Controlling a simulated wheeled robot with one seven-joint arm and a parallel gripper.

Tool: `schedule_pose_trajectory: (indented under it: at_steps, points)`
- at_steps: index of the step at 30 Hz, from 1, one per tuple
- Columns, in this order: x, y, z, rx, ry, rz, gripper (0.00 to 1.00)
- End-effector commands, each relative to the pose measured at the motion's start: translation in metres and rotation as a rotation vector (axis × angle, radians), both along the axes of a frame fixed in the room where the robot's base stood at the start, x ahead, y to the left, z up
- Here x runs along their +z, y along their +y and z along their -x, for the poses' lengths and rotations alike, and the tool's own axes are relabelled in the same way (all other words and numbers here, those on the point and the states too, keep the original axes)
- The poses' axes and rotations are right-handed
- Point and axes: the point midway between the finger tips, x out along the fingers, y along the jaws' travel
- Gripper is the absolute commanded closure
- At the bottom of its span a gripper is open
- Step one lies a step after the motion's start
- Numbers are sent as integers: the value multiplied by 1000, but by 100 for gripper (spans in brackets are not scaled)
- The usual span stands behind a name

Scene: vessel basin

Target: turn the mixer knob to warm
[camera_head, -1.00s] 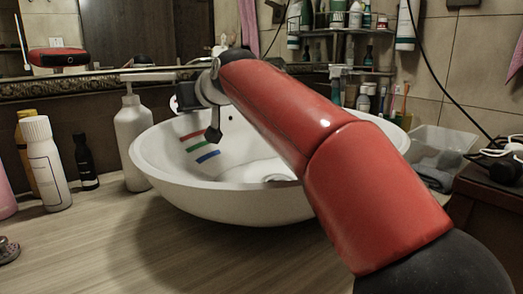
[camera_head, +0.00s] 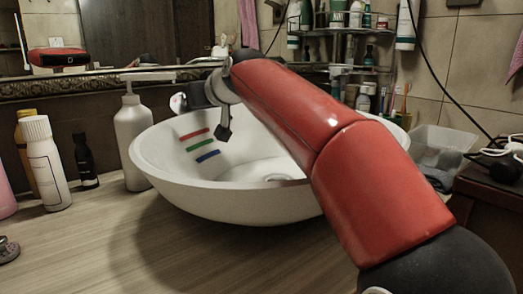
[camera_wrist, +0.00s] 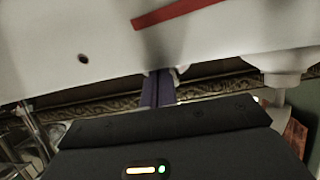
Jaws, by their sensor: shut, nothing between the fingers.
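The white basin (camera_head: 255,205) stands on the counter, with red (camera_head: 194,133), green (camera_head: 198,145) and blue (camera_head: 208,156) strips on its inner wall. My gripper (camera_head: 205,95) is over the basin's back rim, partly hidden by its own wrist. In the wrist view, its two dark fingers (camera_wrist: 157,88) lie close together, shut and empty, at the edge of the basin (camera_wrist: 230,25). The red strip (camera_wrist: 178,12) shows there above them. I cannot make out the mixer knob; pale bits near the fingertips are too small and blurred to name, so contact cannot be told.
A white pump bottle (camera_head: 133,140) stands close to the basin's left; it also shows in the wrist view (camera_wrist: 275,80). A white-capped bottle (camera_head: 46,165) and a dark bottle (camera_head: 86,165) stand farther left. A clear bin (camera_head: 445,148) is at right.

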Motion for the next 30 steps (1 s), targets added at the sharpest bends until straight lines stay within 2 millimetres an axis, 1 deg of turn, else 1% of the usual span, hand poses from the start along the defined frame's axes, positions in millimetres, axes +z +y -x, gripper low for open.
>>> schedule_pose_trajectory:
  at_steps: [12,21,30]
  points:
    - [2,-5,-6,0,0,0,100]
    - [2,-5,-6,0,-1,-1,100]
    - [-4,-10,-3,-1,-1,0,100]
